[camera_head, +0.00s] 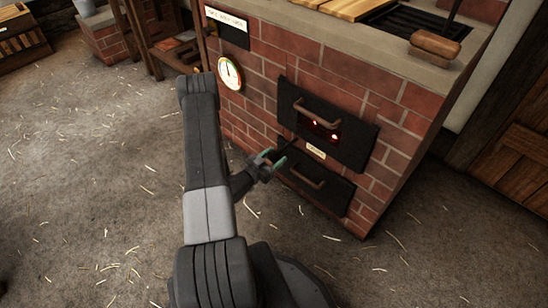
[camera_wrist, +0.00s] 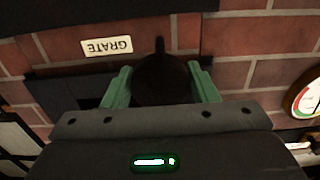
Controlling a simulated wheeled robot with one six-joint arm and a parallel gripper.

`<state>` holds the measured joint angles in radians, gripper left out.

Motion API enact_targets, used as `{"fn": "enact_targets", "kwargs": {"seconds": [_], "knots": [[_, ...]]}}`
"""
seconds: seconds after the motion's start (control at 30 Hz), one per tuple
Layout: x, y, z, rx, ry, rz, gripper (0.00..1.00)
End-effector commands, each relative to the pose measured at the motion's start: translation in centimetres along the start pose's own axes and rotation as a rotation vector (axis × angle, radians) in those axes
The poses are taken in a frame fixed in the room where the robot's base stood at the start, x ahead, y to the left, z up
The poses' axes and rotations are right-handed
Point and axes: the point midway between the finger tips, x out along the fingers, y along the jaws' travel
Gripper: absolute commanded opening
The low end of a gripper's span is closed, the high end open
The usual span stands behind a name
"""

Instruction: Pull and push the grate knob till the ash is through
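The grate knob (camera_wrist: 162,78) is a dark round knob on a thin dark rod that comes out of the brick furnace front. The rod (camera_head: 291,145) shows in the head view, left of the GRATE label (camera_head: 316,152); the label is upside down in the wrist view (camera_wrist: 106,46). My gripper (camera_head: 270,158) has green fingers, one on each side of the knob. In the wrist view its fingers (camera_wrist: 161,80) lie against the knob's sides and look closed on it. The knob stands off the wall. I cannot see any ash.
A black fire door (camera_head: 348,135) with a bar handle and red glow sits above a lower black door (camera_head: 333,190) with its own handle. A round gauge (camera_head: 230,73) is on the brick wall. The straw-strewn floor (camera_head: 90,190) is clear at left.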

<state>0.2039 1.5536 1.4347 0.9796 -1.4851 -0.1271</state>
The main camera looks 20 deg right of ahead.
Motion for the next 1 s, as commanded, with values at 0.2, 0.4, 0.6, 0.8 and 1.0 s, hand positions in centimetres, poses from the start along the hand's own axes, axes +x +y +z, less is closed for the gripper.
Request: {"fn": "enact_targets", "kwargs": {"seconds": [0.2,0.4,0.6,0.8,1.0], "knots": [[0.0,0.0,0.0,0.0,0.0,0.0,0.1],[1.9,0.1,0.4,0.003,0.0,0.005,0.1],[5.6,0.0,0.4,0.004,0.001,0.004,0.1],[6.9,0.0,0.1,0.001,0.0,0.0,0.1],[6.9,-0.1,0.0,0.002,0.001,-0.001,0.1]]}}
